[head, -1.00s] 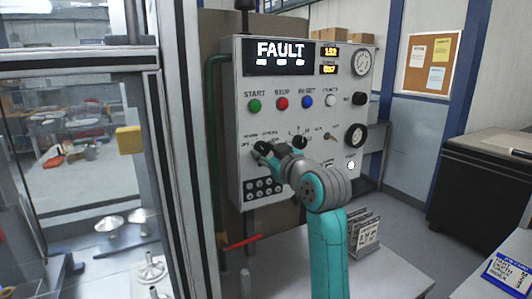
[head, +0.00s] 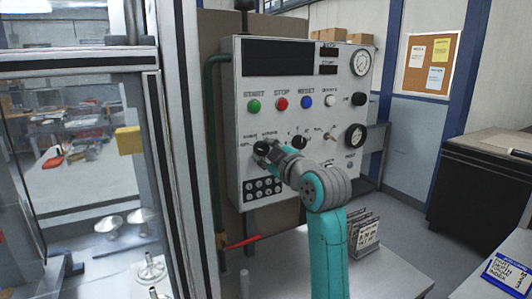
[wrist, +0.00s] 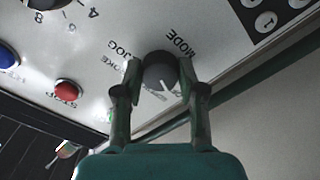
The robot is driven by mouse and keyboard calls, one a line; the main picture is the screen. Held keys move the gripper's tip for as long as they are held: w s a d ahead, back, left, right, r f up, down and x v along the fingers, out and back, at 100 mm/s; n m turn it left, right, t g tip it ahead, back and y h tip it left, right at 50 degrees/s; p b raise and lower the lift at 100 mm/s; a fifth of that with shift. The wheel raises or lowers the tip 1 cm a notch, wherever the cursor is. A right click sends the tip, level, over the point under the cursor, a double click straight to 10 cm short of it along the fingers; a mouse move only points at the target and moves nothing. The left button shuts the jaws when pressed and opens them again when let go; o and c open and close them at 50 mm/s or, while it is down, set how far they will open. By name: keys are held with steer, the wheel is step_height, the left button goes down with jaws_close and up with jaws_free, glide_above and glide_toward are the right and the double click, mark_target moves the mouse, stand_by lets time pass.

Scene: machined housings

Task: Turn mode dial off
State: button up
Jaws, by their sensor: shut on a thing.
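The mode dial (wrist: 158,74) is a dark round knob on the grey panel. In the wrist view it sits between the two fingers of my gripper (wrist: 160,65), which are shut on its sides. Its white pointer line points down and slightly right in that view, near partly hidden lettering. MODE and JOG labels show beside it. In the head view my gripper (head: 268,153) is at the dial at the panel's left side and mostly hides it. The display (head: 278,58) at the panel's top is dark.
The control panel (head: 240,120) also carries green (head: 254,106), red (head: 281,103) and blue (head: 306,101) buttons, a second dark dial (head: 299,142) and gauges. A block of small round buttons (head: 264,188) lies below the mode dial. A red lever (head: 243,241) sticks out below the panel.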

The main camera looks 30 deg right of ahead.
steer(key=o, duration=1.1)
steer(key=shift+o, duration=0.2)
steer(key=s, duration=1.2)
